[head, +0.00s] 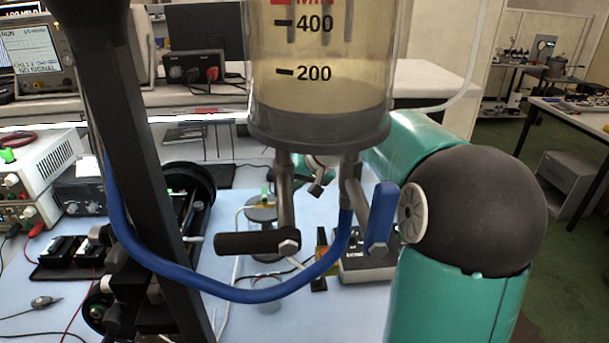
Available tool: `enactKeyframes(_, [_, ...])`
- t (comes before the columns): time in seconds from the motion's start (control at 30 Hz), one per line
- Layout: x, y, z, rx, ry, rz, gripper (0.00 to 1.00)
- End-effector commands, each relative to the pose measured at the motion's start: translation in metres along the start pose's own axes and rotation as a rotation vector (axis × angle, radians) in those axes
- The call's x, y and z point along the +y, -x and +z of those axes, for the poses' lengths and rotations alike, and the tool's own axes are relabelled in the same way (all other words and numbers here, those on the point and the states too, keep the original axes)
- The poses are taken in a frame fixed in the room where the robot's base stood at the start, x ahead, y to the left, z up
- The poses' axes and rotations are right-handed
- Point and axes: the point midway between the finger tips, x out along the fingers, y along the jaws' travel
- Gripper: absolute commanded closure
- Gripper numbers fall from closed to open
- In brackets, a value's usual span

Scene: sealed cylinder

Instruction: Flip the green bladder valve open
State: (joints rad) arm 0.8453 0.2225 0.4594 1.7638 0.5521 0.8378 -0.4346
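A clear cylinder (318,60) with a grey base and marks at 200 and 400 holds pale yellow liquid. Two metal valves hang below it. One has a black lever (258,242) lying level and pointing left; the other has a blue lever (381,216) standing near upright. No large green lever shows. A small green-yellow piece (265,192) is on top of a dark-lidded jar (262,212) behind the black lever; I cannot tell whether it is the green bladder valve. My teal arm fills the right side, and my gripper is not in view.
A blue hose (240,293) loops from the blue-lever valve to the left past a dark upright post (140,170). Instruments and cables crowd the light blue bench at left. A clear tube (455,90) curves off the cylinder at right.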

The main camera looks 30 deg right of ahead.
Motion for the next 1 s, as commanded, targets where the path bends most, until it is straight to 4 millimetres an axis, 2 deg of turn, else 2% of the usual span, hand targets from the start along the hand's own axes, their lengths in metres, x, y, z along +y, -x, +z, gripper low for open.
enactKeyframes(0.03, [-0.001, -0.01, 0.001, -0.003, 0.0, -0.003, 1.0])
enactKeyframes(0.2, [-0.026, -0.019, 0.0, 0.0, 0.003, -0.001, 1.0])
enactKeyframes(0.33, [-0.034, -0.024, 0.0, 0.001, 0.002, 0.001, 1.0])
enactKeyframes(1.0, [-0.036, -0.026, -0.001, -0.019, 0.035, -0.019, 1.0])
